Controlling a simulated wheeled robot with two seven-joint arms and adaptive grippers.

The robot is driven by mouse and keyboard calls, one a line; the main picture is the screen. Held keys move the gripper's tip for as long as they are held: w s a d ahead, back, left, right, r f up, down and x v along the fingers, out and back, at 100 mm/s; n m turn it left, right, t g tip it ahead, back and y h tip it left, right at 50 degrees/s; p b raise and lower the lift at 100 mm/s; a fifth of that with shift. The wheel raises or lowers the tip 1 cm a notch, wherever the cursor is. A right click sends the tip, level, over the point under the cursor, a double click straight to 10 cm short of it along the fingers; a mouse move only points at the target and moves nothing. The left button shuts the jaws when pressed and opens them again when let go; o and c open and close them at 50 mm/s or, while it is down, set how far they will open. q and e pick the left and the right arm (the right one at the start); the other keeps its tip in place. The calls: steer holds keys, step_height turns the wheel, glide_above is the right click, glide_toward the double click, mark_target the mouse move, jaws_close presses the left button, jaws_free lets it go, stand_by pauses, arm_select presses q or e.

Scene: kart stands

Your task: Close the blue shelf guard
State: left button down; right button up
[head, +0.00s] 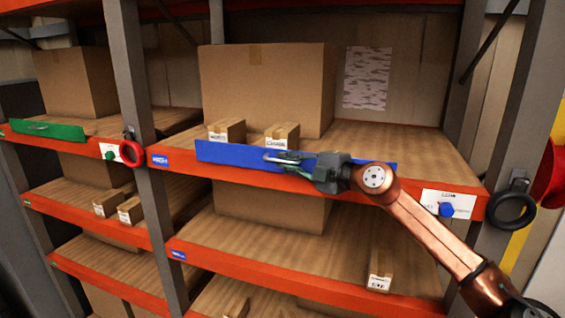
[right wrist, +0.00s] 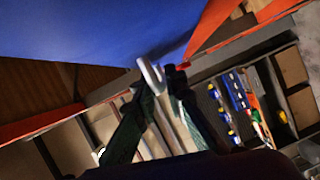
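The blue shelf guard (head: 228,152) is a long flat panel at the front edge of the middle bay's upper shelf, overlapping the orange beam. I cannot tell its exact tilt. It fills the upper left of the right wrist view (right wrist: 90,28). Its pale handle (head: 281,158) is near the panel's middle and shows as a white loop in the right wrist view (right wrist: 150,76). My right gripper (head: 291,164) is at the handle. In the wrist view its dark green fingers (right wrist: 161,85) stand apart, with the loop at their tips. Contact is unclear. My left gripper is out of view.
Two small boxes (head: 282,134) and a large carton (head: 262,88) stand behind the guard. A green guard (head: 46,131) is on the left bay. A red ring (head: 131,153) and a black ring (head: 511,208) hang at the uprights. A blue knob (head: 446,210) sits at the beam's right end.

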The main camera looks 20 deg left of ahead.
steer(key=shift+o, duration=1.4)
steer(key=v, duration=1.2)
